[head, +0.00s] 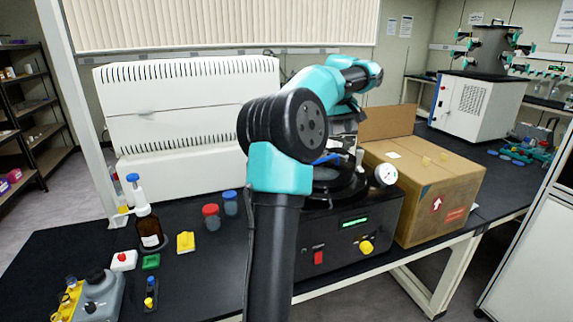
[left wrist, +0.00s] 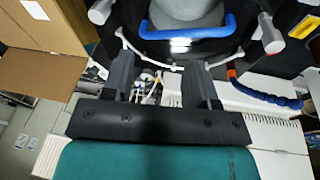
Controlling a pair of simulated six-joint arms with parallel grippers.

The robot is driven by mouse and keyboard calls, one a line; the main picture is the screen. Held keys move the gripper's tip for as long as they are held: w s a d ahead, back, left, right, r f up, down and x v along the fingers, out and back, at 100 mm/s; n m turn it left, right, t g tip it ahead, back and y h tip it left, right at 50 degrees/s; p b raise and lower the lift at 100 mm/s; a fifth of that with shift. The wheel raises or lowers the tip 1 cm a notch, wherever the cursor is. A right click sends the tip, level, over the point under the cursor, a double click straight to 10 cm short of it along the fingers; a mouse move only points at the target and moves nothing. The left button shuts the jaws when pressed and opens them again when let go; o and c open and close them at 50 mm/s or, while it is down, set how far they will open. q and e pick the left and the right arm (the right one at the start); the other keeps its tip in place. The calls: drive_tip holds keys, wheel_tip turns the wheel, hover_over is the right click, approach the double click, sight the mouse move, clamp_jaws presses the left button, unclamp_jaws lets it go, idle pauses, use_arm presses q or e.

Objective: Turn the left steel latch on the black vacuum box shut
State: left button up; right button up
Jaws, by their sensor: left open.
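The black vacuum box (head: 345,245) stands on the bench, partly hidden behind my left arm in the head view. Its round lid has a blue handle (left wrist: 190,32), which also shows in the head view (head: 326,159). In the left wrist view, a pale steel latch (left wrist: 270,34) stands at the lid's right side and another (left wrist: 101,12) at its upper left. The picture is turned there, so the right one seems to be the left latch. My left gripper (left wrist: 161,65) is open and empty at the lid's edge, apart from both latches. My right gripper is out of view.
An open cardboard box (head: 425,195) stands close to the right of the vacuum box. Red and blue capped bottles (head: 211,218), a yellow piece (head: 185,242) and a brown bottle (head: 149,230) stand to the left.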

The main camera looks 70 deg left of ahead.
use_arm(q)
drive_tip(key=s+a+r+n+g+h, duration=0.1)
drive_tip(key=s+r+n, duration=0.2)
drive_tip(key=s, duration=0.5)
drive_tip(key=s+a+r+n+h, duration=0.1)
drive_tip(key=s+a+r+n, duration=0.1)
drive_tip(key=s, duration=0.6)
drive_tip(key=shift+a+r+n+g, duration=0.15)
drive_tip(key=shift+r+n+g, duration=0.25)
drive_tip(key=shift+r+n, duration=0.4)
drive_tip(key=shift+s+f, duration=0.1)
drive_tip(key=shift+f, duration=0.2)
wheel_tip(320, 180, down, 17)
drive_tip(key=shift+f, duration=0.1)
drive_tip(key=c, duration=0.9)
